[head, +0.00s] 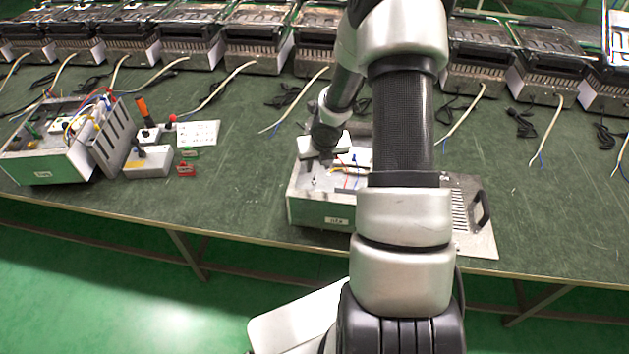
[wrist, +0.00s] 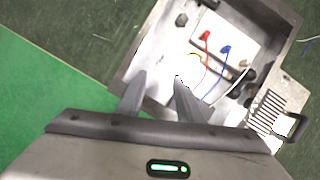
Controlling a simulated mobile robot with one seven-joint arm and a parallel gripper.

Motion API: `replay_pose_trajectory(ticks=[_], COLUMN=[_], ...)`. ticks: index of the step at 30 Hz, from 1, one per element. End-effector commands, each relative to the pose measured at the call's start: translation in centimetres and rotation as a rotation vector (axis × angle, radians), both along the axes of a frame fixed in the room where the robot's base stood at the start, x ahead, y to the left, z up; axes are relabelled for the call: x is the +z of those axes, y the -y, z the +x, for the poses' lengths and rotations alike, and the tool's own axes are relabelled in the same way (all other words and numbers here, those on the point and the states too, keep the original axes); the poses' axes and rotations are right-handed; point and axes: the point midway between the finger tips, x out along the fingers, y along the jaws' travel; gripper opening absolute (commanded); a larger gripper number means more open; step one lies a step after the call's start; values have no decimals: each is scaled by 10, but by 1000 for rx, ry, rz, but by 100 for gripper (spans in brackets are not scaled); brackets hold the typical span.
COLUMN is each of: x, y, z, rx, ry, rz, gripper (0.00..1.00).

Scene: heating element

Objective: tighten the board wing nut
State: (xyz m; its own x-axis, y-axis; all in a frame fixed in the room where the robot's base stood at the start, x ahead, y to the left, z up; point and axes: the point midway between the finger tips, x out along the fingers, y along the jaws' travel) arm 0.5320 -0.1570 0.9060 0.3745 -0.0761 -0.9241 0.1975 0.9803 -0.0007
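In the head view, my gripper (head: 318,166) is over the box's left part.
A slotted metal panel with a black handle (head: 482,210) lies right of the box. Heater units with cables line the back.

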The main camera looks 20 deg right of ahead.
Motion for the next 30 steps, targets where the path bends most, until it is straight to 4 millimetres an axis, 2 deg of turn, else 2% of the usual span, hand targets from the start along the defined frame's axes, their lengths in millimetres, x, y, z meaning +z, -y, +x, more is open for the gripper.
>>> replay_pose_trajectory(ticks=[1, 3, 12, 18, 29, 30], x=[-17, -31, -83, -100, -103, -103], y=[0, 1, 6, 8, 9, 9], z=[5, 10, 33, 40, 42, 42], rx=[1, 1, -1, -2, -3, -3], ry=[-1, -1, 0, 0, 1, 1], rz=[1, 1, 0, 1, 1, 1], gripper=[33, 33, 33, 33, 33, 26])
